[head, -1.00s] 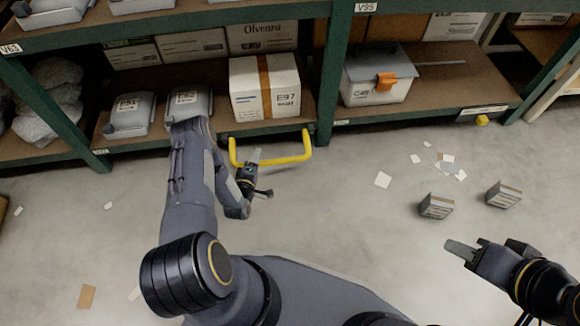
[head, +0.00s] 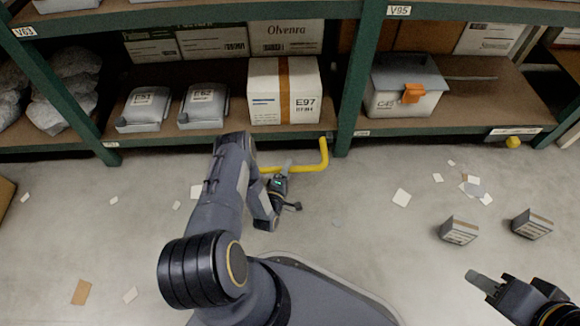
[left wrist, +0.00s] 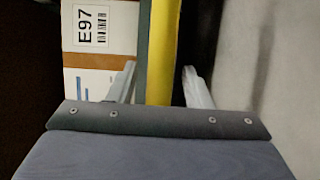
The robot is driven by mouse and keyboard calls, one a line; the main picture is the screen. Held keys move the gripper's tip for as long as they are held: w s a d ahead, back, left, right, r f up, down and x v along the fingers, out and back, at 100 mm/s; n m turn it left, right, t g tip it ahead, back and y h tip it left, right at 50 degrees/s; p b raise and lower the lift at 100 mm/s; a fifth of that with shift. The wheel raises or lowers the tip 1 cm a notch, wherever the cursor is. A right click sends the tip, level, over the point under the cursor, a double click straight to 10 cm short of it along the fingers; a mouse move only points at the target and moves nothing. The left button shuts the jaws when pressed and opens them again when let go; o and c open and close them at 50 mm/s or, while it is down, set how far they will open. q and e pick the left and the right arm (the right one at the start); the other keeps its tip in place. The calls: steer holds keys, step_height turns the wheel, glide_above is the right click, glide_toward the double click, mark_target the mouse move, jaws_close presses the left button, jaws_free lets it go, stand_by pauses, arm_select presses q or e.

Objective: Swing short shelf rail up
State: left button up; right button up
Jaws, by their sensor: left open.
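The yellow shelf rail (head: 323,158) is a U-shaped bar hanging low in front of the bottom shelf, below the E97 box. Its left part is hidden behind my left arm in the head view. My left gripper (head: 287,168) is at the middle of the rail. In the left wrist view, the yellow rail (left wrist: 162,50) runs between the two spread fingers of my left gripper (left wrist: 160,88), with a gap on each side. My right gripper (head: 480,282) is at the lower right, above the floor, away from the shelf; its finger spread is unclear.
The shelf holds the white E97 box (head: 285,92), grey packs (head: 204,106) and a grey bin (head: 405,88) with an orange latch. Two small cartons (head: 459,231) stand on the floor near my right gripper. Paper scraps lie about on open floor.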

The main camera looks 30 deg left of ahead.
arm_select(q)
steer(key=shift+w+a+b, duration=0.15)
steer(key=shift+w, duration=0.55)
steer(key=shift+w+a+b, duration=0.1)
steer(key=shift+w+b, duration=0.05)
steer(key=shift+w, duration=0.5)
jaws_close()
